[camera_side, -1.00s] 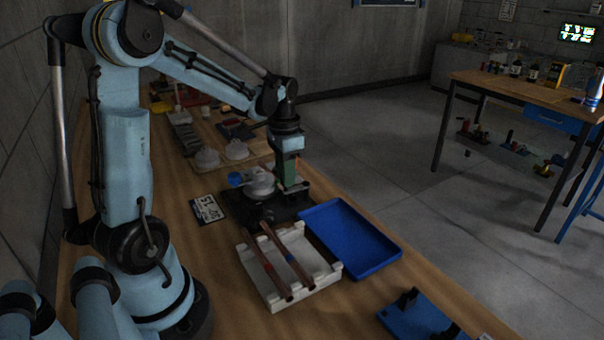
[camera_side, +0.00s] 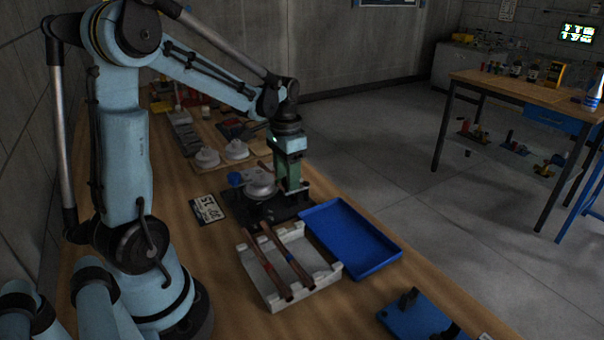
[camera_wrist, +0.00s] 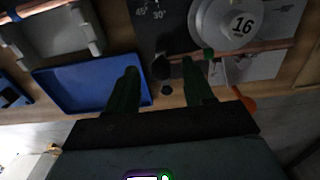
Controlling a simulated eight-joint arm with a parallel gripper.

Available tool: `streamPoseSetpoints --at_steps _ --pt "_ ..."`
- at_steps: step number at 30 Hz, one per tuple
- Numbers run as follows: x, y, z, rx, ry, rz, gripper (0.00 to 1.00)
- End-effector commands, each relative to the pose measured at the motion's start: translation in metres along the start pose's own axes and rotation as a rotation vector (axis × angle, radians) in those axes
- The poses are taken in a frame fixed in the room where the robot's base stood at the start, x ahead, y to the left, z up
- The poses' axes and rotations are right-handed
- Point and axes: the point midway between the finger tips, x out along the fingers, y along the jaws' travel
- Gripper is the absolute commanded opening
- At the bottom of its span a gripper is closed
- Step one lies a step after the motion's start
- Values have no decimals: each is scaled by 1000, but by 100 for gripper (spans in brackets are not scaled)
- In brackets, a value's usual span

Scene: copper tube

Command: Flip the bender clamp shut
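The bender (camera_side: 262,190) stands on a dark plate in the side view, with a pale round disc and a blue-ended part at its left. In the wrist view its disc (camera_wrist: 225,25) reads 16. A copper tube (camera_wrist: 250,47) runs along the disc's near edge. My gripper (camera_wrist: 161,67) is open, its two green fingers apart beside the bender's tube edge. A small dark knob (camera_wrist: 160,66) shows between the fingertips; I cannot tell whether it is the clamp or whether a finger touches it. In the side view my gripper (camera_side: 293,187) is low at the bender's right side.
A blue tray (camera_side: 350,236) lies right of the bender. A white rack (camera_side: 265,282) holding copper tubes is nearer the camera. A blue fixture (camera_side: 420,318) lies at the front right. White round parts (camera_side: 236,149) sit behind. An orange piece (camera_wrist: 246,102) shows beside the right finger.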

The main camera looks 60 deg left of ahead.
Motion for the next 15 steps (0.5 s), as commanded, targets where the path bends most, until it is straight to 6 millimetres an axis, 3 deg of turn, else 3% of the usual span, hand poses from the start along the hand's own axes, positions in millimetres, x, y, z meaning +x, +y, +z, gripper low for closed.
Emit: streamPoseSetpoints --at_steps 8,15 --pt "-2 0 0 0 1 -1 52" --pt "-28 0 0 0 1 -1 52"
